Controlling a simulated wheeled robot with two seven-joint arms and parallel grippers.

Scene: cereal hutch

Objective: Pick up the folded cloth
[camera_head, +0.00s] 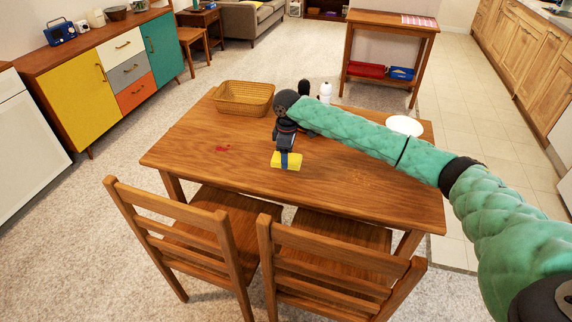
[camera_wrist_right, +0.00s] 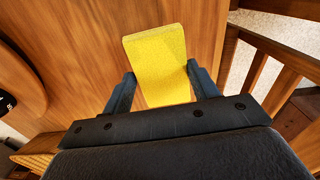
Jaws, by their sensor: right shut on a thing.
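The folded cloth is a yellow, flat block (camera_head: 293,161) over the middle of the wooden table in the head view. In the right wrist view the yellow cloth (camera_wrist_right: 156,60) stands out between the two fingers, with one finger against each side. My right gripper (camera_head: 285,158) points down and is shut on the cloth; it also shows in the right wrist view (camera_wrist_right: 162,88). I cannot tell whether the cloth touches the table or is slightly above it. My left gripper is not in view.
The wooden table (camera_head: 350,180) also bears a yellow basket (camera_head: 243,98), a white bottle (camera_head: 325,92), a white plate (camera_head: 404,125) and a small red mark (camera_head: 222,149). Two chairs (camera_head: 180,235) stand at the near edge. The table's left part is mostly clear.

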